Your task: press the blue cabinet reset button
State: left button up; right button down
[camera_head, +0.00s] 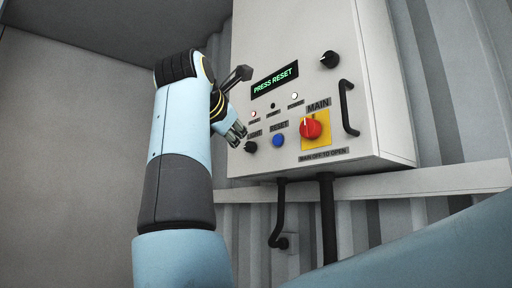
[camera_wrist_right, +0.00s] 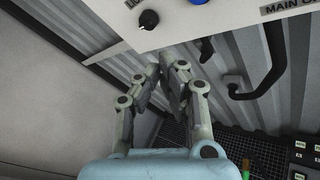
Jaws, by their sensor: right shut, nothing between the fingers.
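The blue reset button (camera_head: 278,141) sits under a "RESET" label on the front of the grey cabinet (camera_head: 300,30). Its edge also shows at the top of the right wrist view (camera_wrist_right: 206,49). The cabinet's display (camera_head: 275,79) reads "PRESS RESET" in green. My right gripper (camera_head: 239,134) is shut and empty, to the left of the button and apart from it. Its fingers also show in the right wrist view (camera_wrist_right: 168,68), below the cabinet's lower front edge in that picture. Its exact gap to the panel cannot be told. My left gripper is not in view.
A black knob (camera_head: 250,147) sits left of the button, close to my right fingertips. A red main switch (camera_head: 311,128) on a yellow plate is to its right. A black door handle (camera_head: 347,108) stands out farther right. A black pipe (camera_head: 327,215) runs below the cabinet.

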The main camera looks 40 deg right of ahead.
aim_at(277, 140)
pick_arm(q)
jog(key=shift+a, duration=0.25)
pick_arm(e)
jog(key=shift+a+r, duration=0.15)
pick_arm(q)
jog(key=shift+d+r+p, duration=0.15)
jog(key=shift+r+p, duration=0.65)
pick_arm(e)
jog(key=d, duration=0.9)
jog(key=shift+w, duration=0.4)
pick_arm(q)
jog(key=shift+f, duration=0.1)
pick_arm(e)
jog(key=shift+d, duration=0.4)
